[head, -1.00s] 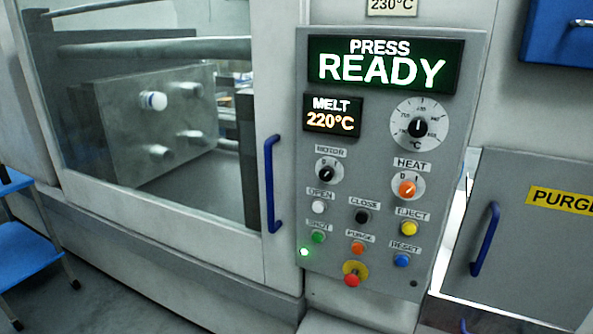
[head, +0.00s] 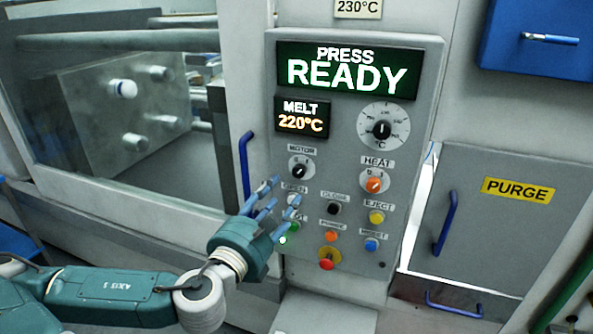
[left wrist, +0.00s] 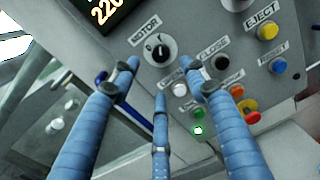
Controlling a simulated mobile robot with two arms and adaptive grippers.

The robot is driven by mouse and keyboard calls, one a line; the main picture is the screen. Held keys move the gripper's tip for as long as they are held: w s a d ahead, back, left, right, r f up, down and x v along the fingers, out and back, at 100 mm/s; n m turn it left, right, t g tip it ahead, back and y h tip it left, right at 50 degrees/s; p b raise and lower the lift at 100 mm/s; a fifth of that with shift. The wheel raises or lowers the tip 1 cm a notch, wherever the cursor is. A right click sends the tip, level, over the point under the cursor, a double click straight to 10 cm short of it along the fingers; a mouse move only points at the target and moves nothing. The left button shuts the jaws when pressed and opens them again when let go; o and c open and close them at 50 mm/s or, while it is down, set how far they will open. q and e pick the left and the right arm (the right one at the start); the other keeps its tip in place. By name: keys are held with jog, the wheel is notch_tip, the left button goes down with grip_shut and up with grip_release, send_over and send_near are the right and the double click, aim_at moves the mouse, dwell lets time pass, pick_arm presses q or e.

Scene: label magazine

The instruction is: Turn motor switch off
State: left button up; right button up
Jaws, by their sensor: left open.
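The motor switch (head: 299,169) is a round black knob with a pale pointer under the MOTOR label on the grey control panel (head: 425,120). Its pointer is tilted toward the I mark at upper right. It also shows in the left wrist view (left wrist: 158,50), just beyond and between the fingertips. My left gripper (head: 279,192) is open and empty in front of the panel, just below the motor switch and partly over the OPEN and SHOT buttons. Its blue fingers (left wrist: 155,75) are spread in the left wrist view. I cannot see my right gripper.
The orange heat knob (head: 373,184) is right of the motor switch. Several buttons sit below, with a red emergency knob (head: 327,262) at the bottom. A blue door handle (head: 245,165) stands left of the panel. The display (head: 345,69) reads PRESS READY.

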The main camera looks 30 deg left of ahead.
aim_at(298, 173)
pick_arm(q)
jog(key=b+x, duration=0.2)
jog(key=x, duration=0.8)
jog(key=shift+r, duration=0.1)
jog(key=shift+w+a, duration=0.1)
jog(key=shift+w, duration=0.3)
grip_shut()
